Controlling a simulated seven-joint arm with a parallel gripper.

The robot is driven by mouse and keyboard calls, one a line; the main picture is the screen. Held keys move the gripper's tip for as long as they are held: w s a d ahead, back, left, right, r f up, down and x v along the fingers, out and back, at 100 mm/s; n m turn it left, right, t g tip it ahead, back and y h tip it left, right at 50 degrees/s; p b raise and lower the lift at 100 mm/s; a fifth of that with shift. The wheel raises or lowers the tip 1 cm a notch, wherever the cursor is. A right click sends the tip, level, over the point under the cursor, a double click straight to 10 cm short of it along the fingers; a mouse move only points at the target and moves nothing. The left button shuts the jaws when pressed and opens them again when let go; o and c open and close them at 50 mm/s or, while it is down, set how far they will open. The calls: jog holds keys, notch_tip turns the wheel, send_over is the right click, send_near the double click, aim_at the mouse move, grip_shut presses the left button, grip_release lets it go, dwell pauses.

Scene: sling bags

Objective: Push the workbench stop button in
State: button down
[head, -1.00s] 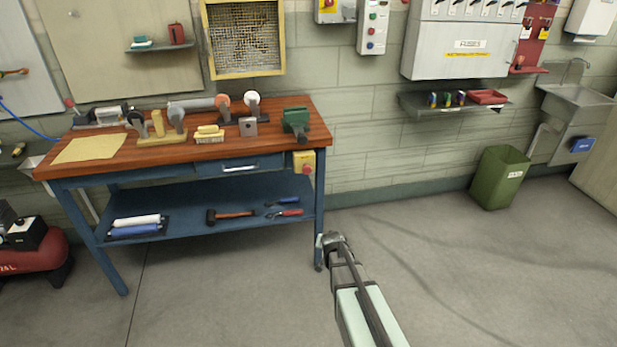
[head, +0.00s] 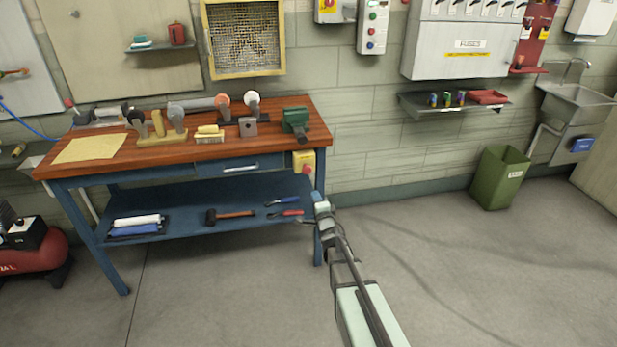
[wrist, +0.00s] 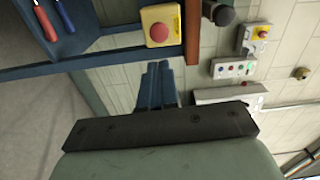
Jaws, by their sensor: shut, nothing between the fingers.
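The stop button is a red knob (head: 307,169) on a yellow box (head: 302,158) at the workbench's front right corner, just under the wooden top. In the wrist view the red knob (wrist: 159,32) sits on its yellow box (wrist: 162,14) above my fingers. My gripper (head: 317,196) is just below the box in the head view, apart from it. In the wrist view its blue fingers (wrist: 156,66) are together with nothing between them, and their tips point towards the box with a gap left.
The wooden benchtop (head: 85,175) carries a green vice (head: 296,122) near the right corner. The lower shelf (head: 185,205) holds a hammer (head: 230,215) and pliers. Another red button box (head: 333,8) is on the wall.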

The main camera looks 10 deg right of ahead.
jog(key=shift+m, duration=0.3)
jog(key=shift+w, duration=0.1)
jog(key=w, duration=1.4)
jog(key=shift+s, duration=0.1)
jog(key=shift+w, duration=1.1)
send_near(307, 171)
jog(key=s, duration=0.5)
jog(key=shift+s, duration=0.25)
